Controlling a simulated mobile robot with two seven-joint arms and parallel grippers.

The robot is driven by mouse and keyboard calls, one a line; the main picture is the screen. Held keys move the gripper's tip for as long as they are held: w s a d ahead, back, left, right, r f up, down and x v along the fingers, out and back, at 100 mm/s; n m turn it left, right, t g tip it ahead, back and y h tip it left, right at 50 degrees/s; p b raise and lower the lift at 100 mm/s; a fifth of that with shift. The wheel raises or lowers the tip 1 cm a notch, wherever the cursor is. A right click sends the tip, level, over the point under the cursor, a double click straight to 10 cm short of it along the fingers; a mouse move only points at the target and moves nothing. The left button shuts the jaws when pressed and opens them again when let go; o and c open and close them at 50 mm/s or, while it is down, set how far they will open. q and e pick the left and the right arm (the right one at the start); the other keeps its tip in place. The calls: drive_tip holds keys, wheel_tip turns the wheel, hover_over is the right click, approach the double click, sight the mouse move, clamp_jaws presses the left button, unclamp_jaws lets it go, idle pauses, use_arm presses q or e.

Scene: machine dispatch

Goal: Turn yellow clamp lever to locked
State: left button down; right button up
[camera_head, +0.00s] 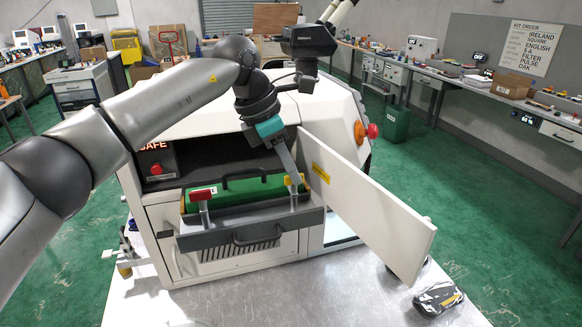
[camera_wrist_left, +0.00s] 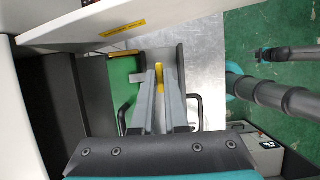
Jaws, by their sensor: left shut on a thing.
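The yellow clamp lever (camera_head: 288,180) stands at the right end of the green fixture (camera_head: 245,190), in the pulled-out grey drawer (camera_head: 215,238) of the white machine. In the left wrist view the yellow lever (camera_wrist_left: 159,76) shows between the two grey fingers. My left gripper (camera_head: 291,172) comes down from above and is shut on the lever; its fingers hide part of it. A red lever (camera_head: 202,194) stands at the left end of the fixture. Dark arm parts with teal ends show at the right of the left wrist view; the jaws of my right gripper cannot be made out.
The open white door (camera_head: 375,215) slants out just right of the drawer, close to my left gripper. A lit SAFE display (camera_head: 155,150) is left of the opening. A small dark packaged item (camera_head: 438,298) lies at the bench's right. The bench top before the drawer is clear.

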use_arm(q)
drive_tip(key=c, duration=0.9)
unclamp_jaws()
drive_tip(key=shift+c, duration=0.2)
drive_tip(key=shift+a+r, duration=0.25)
drive_tip(key=shift+r, duration=0.3)
drive_tip(key=v, duration=1.4)
drive_tip(key=shift+b, duration=0.45)
